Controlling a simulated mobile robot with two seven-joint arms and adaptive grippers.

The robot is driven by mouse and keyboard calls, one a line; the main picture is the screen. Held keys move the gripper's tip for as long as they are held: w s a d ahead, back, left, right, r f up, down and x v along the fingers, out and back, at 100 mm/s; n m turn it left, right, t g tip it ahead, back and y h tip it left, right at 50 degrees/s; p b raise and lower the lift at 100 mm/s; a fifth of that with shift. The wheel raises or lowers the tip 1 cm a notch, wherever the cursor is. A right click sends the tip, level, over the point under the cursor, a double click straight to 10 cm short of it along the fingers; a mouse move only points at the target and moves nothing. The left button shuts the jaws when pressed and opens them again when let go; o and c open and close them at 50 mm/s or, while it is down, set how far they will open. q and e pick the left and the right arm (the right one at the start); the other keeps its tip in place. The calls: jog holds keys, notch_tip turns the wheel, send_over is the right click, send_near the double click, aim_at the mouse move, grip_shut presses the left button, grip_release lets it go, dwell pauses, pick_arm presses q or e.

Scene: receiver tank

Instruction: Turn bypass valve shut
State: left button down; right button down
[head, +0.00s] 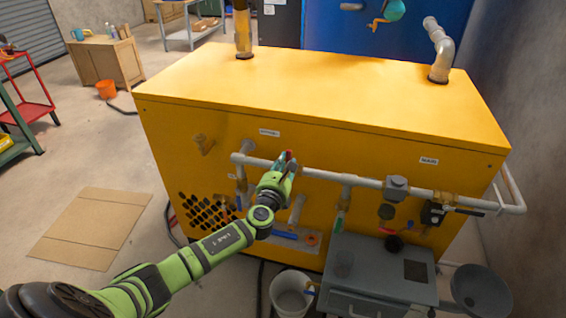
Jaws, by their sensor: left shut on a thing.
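The yellow receiver tank housing (330,85) fills the middle of the head view, with a grey pipe (330,175) running along its front. A small label (269,133), too small to read surely, sits above the pipe's left end. My left gripper (285,163) is at the pipe just right of that label, shut on a small red handle (289,154), which appears to be the bypass valve's. Only the handle's upper end shows; the fingers hide the valve body and the handle's exact angle. My right gripper is out of view.
A label reading MAIN (429,161) is above the pipe's right part. A grey cart (380,265), a white bucket (291,293) and a dark round pan (481,291) stand in front. A cardboard sheet (93,228) lies on open floor at left.

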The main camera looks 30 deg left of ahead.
pick_arm(q)
jog(key=shift+r, duration=0.1)
jog(key=c, duration=1)
grip_release()
jog(key=shift+s+d, duration=0.1)
jog(key=shift+s, duration=0.25)
jog(key=v, duration=1.1)
jog(key=shift+s, duration=0.1)
